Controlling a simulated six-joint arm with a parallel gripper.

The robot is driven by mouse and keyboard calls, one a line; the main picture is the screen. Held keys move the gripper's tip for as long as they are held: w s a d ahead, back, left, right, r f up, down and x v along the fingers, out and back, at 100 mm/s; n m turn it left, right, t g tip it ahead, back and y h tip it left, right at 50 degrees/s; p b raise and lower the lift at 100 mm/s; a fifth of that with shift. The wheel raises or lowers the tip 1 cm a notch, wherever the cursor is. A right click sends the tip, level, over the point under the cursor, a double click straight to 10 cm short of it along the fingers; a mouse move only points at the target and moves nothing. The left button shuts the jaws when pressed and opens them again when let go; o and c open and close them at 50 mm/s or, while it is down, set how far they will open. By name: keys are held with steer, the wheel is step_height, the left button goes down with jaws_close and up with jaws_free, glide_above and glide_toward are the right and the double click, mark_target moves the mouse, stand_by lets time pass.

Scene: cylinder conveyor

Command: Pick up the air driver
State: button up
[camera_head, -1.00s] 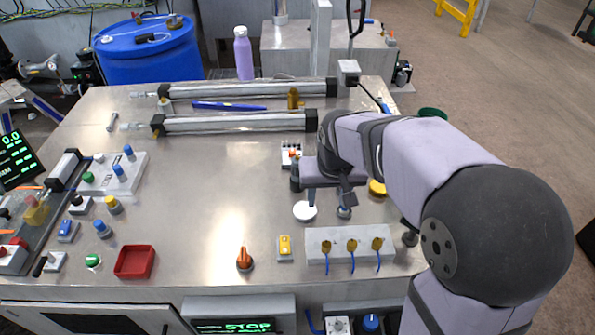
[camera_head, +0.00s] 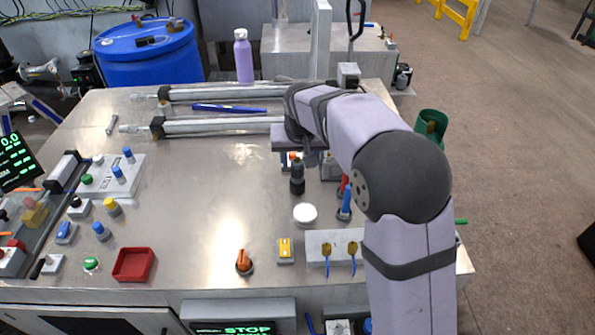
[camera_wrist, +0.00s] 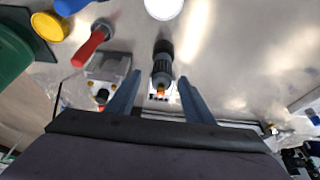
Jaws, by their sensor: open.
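The air driver appears to be the small dark, grey-bodied cylinder standing on the steel table in the head view (camera_head: 297,180). In the wrist view it shows as a black-ended grey body (camera_wrist: 162,66) with an orange part near the fingers. My gripper (camera_head: 297,158) is over the back of it, pointing down. In the wrist view my gripper (camera_wrist: 160,80) is open, with one blue-grey finger on each side of the driver's line. I see no contact. The driver's far part is hidden behind the fingers in the head view.
A white round knob (camera_head: 305,213) sits in front of the driver. A red-handled tool (camera_wrist: 92,43) and a blue-handled one (camera_head: 345,205) stand close to the right in the head view. Metal cylinders (camera_head: 215,125) lie behind. The table's middle left is clear.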

mark_target(297, 169)
steer(key=shift+a+p+x, duration=0.2)
steer(key=shift+p+x, duration=1.15)
steer(key=shift+x, duration=1.3)
jaws_close()
